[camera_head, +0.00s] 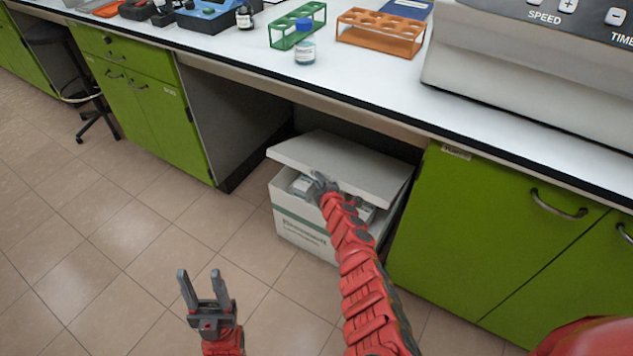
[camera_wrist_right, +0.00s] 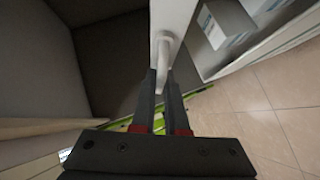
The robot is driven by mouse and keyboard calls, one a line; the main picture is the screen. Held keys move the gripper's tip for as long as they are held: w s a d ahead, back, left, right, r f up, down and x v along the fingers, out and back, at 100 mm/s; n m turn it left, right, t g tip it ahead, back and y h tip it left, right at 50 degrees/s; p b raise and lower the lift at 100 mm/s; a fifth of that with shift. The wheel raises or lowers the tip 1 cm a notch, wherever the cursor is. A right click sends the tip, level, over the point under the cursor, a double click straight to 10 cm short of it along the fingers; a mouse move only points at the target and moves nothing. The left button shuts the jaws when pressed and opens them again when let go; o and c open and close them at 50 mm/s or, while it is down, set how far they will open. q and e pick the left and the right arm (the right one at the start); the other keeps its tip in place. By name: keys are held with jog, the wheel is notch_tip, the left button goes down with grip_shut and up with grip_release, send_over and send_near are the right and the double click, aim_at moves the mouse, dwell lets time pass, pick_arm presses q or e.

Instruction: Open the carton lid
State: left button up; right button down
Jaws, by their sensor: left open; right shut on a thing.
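A white carton (camera_head: 300,222) with green print stands on the floor under the bench, in the gap between the green cabinets. Its lid (camera_head: 345,160) is raised at a tilt, and boxes show inside through the opening. My right gripper (camera_head: 322,183) is at the front edge of the lid. My left gripper (camera_head: 204,290) is open and empty above the floor, to the left of and nearer than the carton.
The bench top (camera_head: 370,85) overhangs the carton. Green cabinets stand at its left (camera_head: 140,100) and right (camera_head: 480,220). The tiled floor in front is clear.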

jog(key=w+r+p, duration=0.1)
jog(key=r, duration=0.1)
jog(key=w+d+r+p, duration=0.1)
jog(key=r+p, duration=0.1)
jog(key=r, duration=0.1)
jog(key=w+d+r+p, duration=0.1)
jog(key=r, duration=0.1)
jog(key=shift+w+d+r+p, duration=0.1)
jog(key=shift+d+r+p, duration=0.1)
jog(key=shift+p, duration=0.1)
jog(key=c, duration=0.9)
grip_release()
jog(key=shift+c, duration=0.2)
